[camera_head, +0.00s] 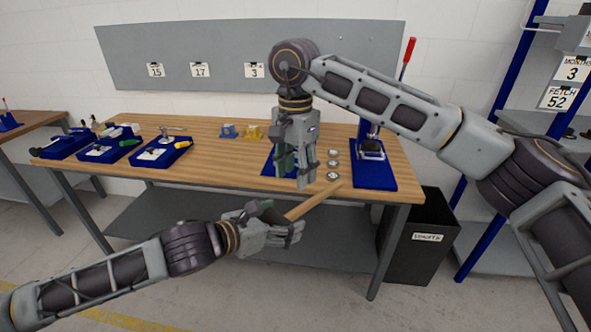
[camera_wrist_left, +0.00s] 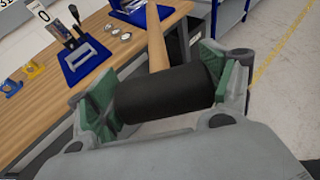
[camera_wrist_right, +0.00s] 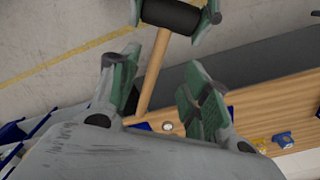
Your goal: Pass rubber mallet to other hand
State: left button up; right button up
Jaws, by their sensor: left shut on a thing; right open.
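The rubber mallet has a thick black head and a pale wooden handle. My left gripper (camera_head: 284,228) is shut on the black head (camera_wrist_left: 165,95), with a green pad at each end. The handle (camera_head: 318,200) points up and to the right in the head view, in front of the table edge. My right gripper (camera_head: 306,184) hangs pointing down near the handle, fingers open. In the right wrist view the handle (camera_wrist_right: 153,75) runs through the gap between the spread fingers, nearer the left one; the head (camera_wrist_right: 172,16) is beyond the fingertips.
The wooden table (camera_head: 225,173) stands behind the mallet. It bears blue trays (camera_head: 162,153) at left, small round parts (camera_head: 333,164) and a blue-based press (camera_head: 375,178) at right. A black bin (camera_head: 420,255) stands on the floor to the right.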

aim_at(296, 210)
jog(key=shift+f, duration=0.2)
jog(key=shift+f, duration=5.85)
jog(key=shift+c, duration=0.4)
grip_shut()
pick_arm(q)
jog(key=o, duration=1.3)
jog(key=shift+r, duration=0.1)
jog(key=shift+r, duration=4.9)
